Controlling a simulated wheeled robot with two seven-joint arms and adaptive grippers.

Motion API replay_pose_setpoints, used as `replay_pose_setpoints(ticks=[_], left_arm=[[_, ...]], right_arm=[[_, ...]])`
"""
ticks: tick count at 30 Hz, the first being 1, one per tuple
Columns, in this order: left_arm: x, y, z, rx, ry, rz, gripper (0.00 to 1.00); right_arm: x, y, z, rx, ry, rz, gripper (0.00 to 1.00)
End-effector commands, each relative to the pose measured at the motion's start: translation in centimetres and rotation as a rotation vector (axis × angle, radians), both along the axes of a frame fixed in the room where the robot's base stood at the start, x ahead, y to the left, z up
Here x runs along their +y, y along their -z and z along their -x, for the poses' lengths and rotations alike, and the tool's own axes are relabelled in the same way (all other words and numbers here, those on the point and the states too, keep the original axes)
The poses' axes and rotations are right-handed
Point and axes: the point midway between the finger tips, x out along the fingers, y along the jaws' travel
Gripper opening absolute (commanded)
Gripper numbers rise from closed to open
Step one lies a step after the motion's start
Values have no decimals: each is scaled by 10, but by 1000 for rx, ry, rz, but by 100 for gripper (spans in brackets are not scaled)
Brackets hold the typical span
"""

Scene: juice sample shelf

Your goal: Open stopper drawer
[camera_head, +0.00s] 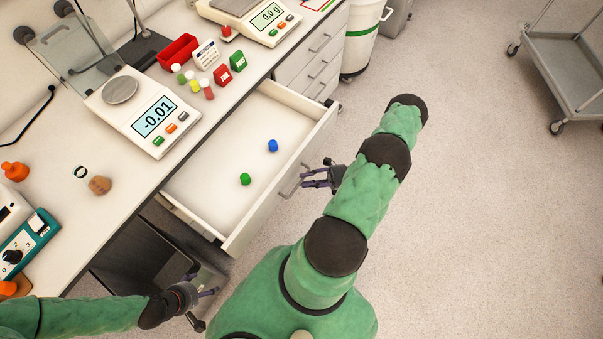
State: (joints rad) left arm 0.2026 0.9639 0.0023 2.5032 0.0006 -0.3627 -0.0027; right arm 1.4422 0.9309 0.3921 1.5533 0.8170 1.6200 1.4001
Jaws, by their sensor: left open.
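The stopper drawer (205,198) is pulled out from under the bench, showing its white inside. A green stopper (245,179) and a blue stopper (273,146) lie apart on its floor. A metal bar handle (290,188) is on the drawer's front. My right gripper (306,180) is at this handle, with its dark fingers close to the bar. Whether they are closed around it or only beside it is unclear. My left gripper (208,307) is open and empty, low in front of the bench, left of my body and away from the drawer.
The bench top holds a balance reading -0.01 (150,113), a second balance (253,20), a red tray (178,52) and several small vials. Closed drawers (318,60) and a white bin (362,40) stand beyond. A grey cart (570,70) is far right. The floor right of my arm is clear.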

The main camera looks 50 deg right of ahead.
Motion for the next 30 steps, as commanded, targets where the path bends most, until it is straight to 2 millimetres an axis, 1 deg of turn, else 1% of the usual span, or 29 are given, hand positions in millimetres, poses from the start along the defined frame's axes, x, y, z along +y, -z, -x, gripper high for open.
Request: replay_pose_setpoints(ticks=[1,6,13,18,30], left_arm=[[0,0,0,0,0,0,83],[0,0,0,0,0,0,83],[0,0,0,0,0,0,83],[0,0,0,0,0,0,83],[0,0,0,0,0,0,83]], right_arm=[[-9,3,7,0,5,4,27],[-35,7,29,1,4,4,27],[-62,12,51,1,2,3,27],[-71,13,59,0,2,3,27],[-72,13,60,0,1,1,27]])
